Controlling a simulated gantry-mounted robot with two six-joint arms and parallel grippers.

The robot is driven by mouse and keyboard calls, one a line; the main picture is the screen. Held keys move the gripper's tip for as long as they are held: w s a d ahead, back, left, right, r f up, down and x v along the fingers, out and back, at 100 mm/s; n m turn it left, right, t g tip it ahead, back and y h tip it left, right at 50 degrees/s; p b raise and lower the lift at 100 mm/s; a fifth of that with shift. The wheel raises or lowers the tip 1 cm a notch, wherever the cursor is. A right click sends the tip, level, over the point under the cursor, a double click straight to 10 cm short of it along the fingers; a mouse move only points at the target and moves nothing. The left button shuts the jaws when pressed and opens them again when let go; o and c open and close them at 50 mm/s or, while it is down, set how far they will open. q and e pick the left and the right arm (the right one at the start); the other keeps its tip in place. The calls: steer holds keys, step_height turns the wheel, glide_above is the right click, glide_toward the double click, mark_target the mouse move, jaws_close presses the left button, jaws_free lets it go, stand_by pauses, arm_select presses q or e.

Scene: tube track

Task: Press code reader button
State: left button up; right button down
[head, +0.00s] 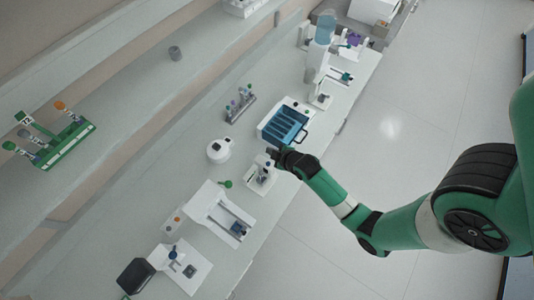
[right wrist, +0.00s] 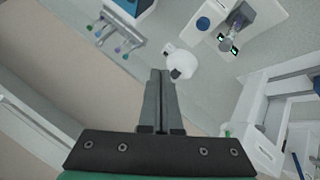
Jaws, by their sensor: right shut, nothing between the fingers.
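A small white device (head: 259,181), which looks like the code reader, stands near the front edge of the bench in the head view. In the right wrist view the white device (right wrist: 240,25) is at the top right, with a round blue button-like disc (right wrist: 203,23) and a grey part with small green-lit displays. My right gripper (head: 273,152) is beside the device's far end in the head view, partly dark and small. In the right wrist view its fingers (right wrist: 160,75) are together and empty, apart from the disc. My left gripper is not in view.
A blue-slotted box (head: 285,124) stands just beyond the right gripper. A round white device (head: 218,151) and a tube rack (head: 240,103) are behind. A larger white machine (head: 220,217) is nearer. A green rack (head: 65,142) sits at the left.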

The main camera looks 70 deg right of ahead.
steer(key=shift+f, duration=0.1)
steer(key=b, duration=0.4)
glide_above(268, 164)
steer(key=s, duration=0.1)
step_height(268, 164, down, 8)
steer(key=shift+s+r, duration=0.1)
steer(key=shift+r, duration=0.1)
steer(key=shift+f+b, duration=0.35)
steer(key=shift+f, duration=0.15)
stand_by(1.1)
steer(key=shift+f+b, duration=0.3)
steer(key=shift+f, duration=0.1)
steer(key=shift+f+b, duration=0.35)
steer(key=shift+f, duration=0.1)
stand_by(0.5)
steer(key=shift+r, duration=0.1)
steer(key=shift+r+p, duration=0.8)
steer(key=shift+p, duration=0.15)
